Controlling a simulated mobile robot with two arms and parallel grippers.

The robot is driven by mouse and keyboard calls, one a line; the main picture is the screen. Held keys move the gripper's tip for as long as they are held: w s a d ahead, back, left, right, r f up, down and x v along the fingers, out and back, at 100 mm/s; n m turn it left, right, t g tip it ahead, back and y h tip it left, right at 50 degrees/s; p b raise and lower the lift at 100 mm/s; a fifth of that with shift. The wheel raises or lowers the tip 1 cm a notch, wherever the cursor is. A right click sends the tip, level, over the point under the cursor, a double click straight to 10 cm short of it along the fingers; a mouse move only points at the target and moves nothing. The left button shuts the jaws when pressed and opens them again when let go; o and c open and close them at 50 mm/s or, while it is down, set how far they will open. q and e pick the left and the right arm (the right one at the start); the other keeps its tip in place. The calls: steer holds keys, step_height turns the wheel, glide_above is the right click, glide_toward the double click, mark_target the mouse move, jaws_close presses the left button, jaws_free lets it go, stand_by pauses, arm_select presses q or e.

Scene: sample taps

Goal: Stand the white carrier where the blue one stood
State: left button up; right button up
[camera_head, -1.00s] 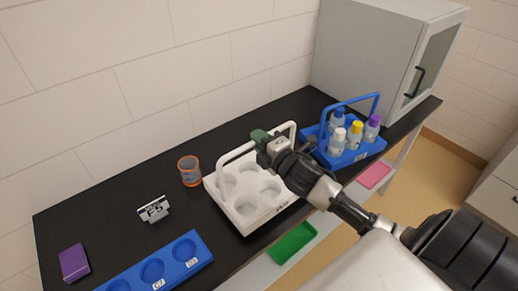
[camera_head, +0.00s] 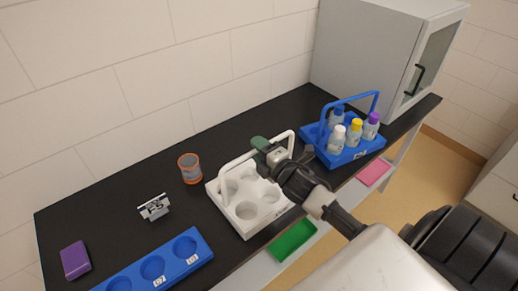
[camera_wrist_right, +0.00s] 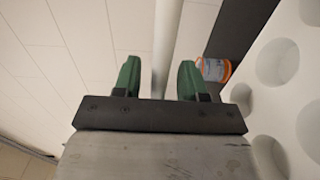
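The white carrier (camera_head: 247,230) stands on the black counter in the head view, with empty round wells and a raised white handle. My right gripper (camera_head: 264,147) is at the handle's top bar. In the right wrist view, the bar (camera_wrist_right: 166,40) passes between the green fingertips of the right gripper (camera_wrist_right: 160,78), with a gap showing on both sides, so it is open around the bar. The blue carrier (camera_head: 350,157) stands farther right on the counter, holding several bottles with coloured caps under its blue handle. My left gripper is not in view.
An orange-rimmed cup (camera_head: 190,169), a small label stand (camera_head: 154,207), a purple box (camera_head: 75,260) and a blue tray with round wells (camera_head: 170,248) are on the counter's left part. A grey cabinet (camera_head: 375,60) stands behind the blue carrier. Green (camera_head: 293,240) and pink (camera_head: 373,172) trays lie on a lower shelf.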

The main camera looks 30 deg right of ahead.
steer(key=shift+r, duration=0.15)
steer(key=s+b, duration=0.2)
steer(key=s, duration=1)
steer(key=shift+d+b, duration=0.4)
steer(key=shift+d, duration=0.05)
